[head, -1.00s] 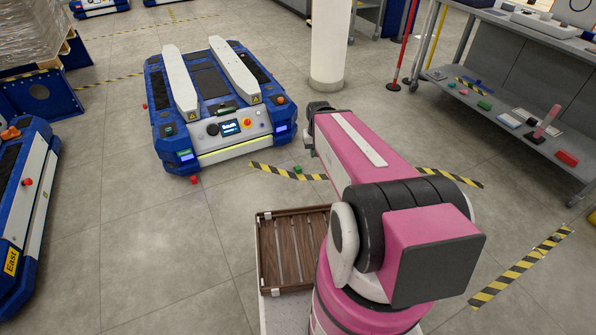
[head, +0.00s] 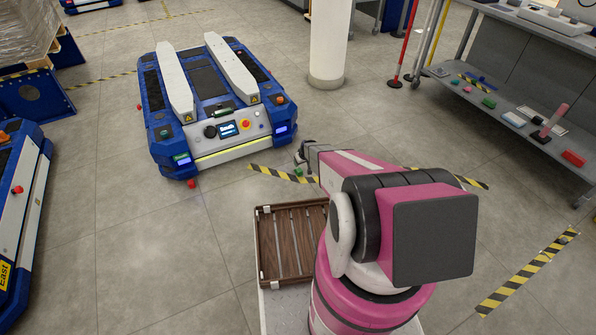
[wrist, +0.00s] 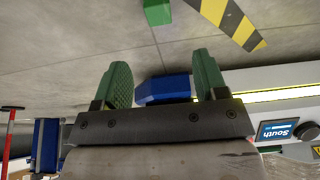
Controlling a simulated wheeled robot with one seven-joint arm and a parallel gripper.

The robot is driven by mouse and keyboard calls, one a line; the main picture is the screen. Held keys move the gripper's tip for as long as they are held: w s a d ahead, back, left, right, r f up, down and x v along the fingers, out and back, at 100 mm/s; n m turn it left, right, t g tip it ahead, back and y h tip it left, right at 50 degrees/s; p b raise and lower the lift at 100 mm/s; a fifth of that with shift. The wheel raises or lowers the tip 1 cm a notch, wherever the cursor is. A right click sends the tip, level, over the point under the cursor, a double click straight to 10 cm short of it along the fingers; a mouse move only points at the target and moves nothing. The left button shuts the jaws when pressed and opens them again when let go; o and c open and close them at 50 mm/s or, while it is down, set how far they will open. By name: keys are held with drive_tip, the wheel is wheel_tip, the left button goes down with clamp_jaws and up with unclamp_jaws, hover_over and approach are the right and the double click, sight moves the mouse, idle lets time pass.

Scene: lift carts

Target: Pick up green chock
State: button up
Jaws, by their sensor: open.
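The green chock (head: 298,171) is a small green block on the floor, by the striped tape in front of the blue lift cart (head: 215,110). In the wrist view the green chock (wrist: 157,12) is cut off by the top edge, beyond the fingertips and roughly centred between them. My gripper (wrist: 161,62) has green finger pads spread apart with nothing between them. In the head view my gripper (head: 300,160) is just above the chock; its fingers are hard to make out there.
Red chocks lie by the cart's front corner (head: 191,184) and its left side (head: 139,106). A wooden slatted tray (head: 265,283) is beside my arm's base. A shelf (head: 462,90) with small coloured items stands right. A white column (head: 328,45) rises behind. Another cart (head: 22,210) is left.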

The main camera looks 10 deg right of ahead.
sight(299, 169)
drive_tip(key=x, duration=0.6)
drive_tip(key=shift+w+f, duration=0.1)
drive_tip(key=shift+w, duration=0.1)
drive_tip(key=shift+x, duration=2.65)
drive_tip(key=shift+s, duration=0.1)
drive_tip(key=c, duration=1)
